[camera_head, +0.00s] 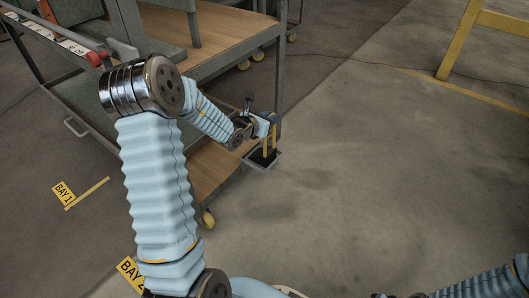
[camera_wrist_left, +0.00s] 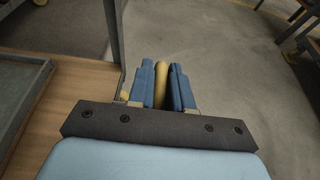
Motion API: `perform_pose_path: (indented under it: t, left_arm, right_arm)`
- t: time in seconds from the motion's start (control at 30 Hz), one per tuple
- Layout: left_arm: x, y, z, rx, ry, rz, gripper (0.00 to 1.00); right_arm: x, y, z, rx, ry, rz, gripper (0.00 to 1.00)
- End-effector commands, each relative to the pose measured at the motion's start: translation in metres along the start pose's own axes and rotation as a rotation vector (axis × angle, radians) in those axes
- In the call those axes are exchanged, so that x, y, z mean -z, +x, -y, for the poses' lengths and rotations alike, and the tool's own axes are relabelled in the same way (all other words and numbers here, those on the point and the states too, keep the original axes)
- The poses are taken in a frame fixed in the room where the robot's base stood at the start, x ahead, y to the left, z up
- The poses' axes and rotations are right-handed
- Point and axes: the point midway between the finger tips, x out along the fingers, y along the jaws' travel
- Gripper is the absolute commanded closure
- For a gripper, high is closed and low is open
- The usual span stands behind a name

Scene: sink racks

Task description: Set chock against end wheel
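The chock (camera_head: 263,157) is a dark block with an upright yellow handle. It sits at a grey bracket at the cart's near right corner; whether it rests in the bracket or just above it I cannot tell. My left gripper (camera_head: 267,124) is over it, with blue fingers around the handle. In the left wrist view the yellow handle (camera_wrist_left: 161,84) stands between the two fingers, which look closed on it. A yellow caster wheel (camera_head: 208,218) of the cart shows lower left, apart from the chock. My right gripper is out of view.
The cart (camera_head: 215,170) has wooden shelves and grey posts beside my left arm. Yellow floor labels (camera_head: 63,192) mark bays at left. A yellow frame (camera_head: 460,40) stands at upper right. The concrete floor at right is clear.

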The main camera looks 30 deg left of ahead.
Motion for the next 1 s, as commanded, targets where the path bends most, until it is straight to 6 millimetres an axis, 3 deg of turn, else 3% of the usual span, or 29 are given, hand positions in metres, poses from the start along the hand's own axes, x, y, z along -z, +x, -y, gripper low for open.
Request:
perform_pose_path:
  t: [0.03,0.1,1.0]
  left_arm:
    - [0.0,-0.0001,-0.0001,0.0,0.0,0.0,0.89]
    - [0.0001,-0.0002,-0.0001,0.0,0.0,0.0,1.0]
    - [0.0003,-0.0003,-0.0001,0.0,0.0,-0.001,1.0]
  right_arm:
    - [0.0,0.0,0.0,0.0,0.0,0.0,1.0]
    - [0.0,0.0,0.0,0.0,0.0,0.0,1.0]
    - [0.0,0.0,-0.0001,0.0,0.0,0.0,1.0]
